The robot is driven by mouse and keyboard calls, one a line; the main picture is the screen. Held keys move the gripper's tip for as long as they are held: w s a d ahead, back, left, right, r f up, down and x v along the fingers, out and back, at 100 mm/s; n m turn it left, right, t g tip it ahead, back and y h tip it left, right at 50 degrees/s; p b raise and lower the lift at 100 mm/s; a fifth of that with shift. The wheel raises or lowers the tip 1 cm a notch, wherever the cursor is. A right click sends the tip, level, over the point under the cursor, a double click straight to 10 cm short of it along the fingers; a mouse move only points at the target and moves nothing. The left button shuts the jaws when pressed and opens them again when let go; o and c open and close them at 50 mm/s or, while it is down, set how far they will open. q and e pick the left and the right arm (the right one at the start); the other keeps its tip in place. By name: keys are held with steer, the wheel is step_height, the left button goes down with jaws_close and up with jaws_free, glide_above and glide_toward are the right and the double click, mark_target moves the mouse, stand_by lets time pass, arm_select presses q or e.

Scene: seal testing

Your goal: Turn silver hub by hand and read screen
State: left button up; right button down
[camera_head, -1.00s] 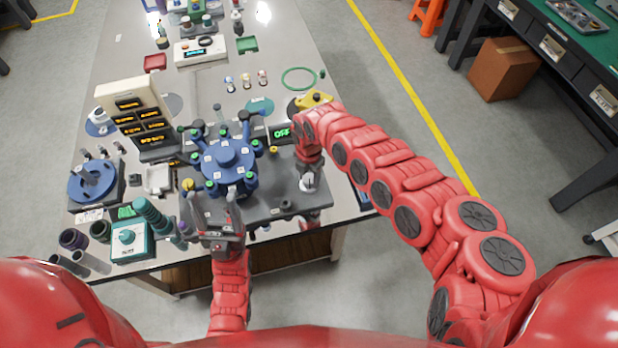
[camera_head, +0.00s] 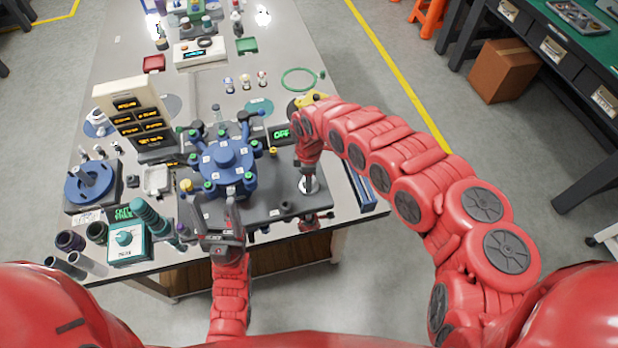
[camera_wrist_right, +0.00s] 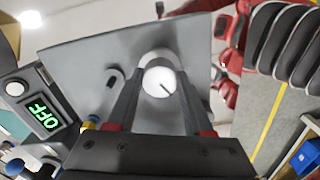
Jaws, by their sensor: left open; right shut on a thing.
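The silver hub (camera_head: 309,184) stands on the dark plate at the right of the blue rotor (camera_head: 226,160). My left gripper (camera_head: 218,212) is open and empty, at the near side of the blue rotor.
A teal box with a knob (camera_head: 125,240) and several dark cylinders stand at the table's near left. A cream panel with orange displays (camera_head: 133,113) stands further back. A yellow block (camera_head: 312,100) lies behind my right wrist.

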steer(key=m, duration=0.5)
steer(key=shift+w+m, duration=0.1)
steer(key=shift+m, duration=0.2)
steer(key=m+b, duration=0.1)
steer(key=m, duration=0.4)
stand_by(0.4)
steer(key=shift+c, duration=1.4)
jaws_free()
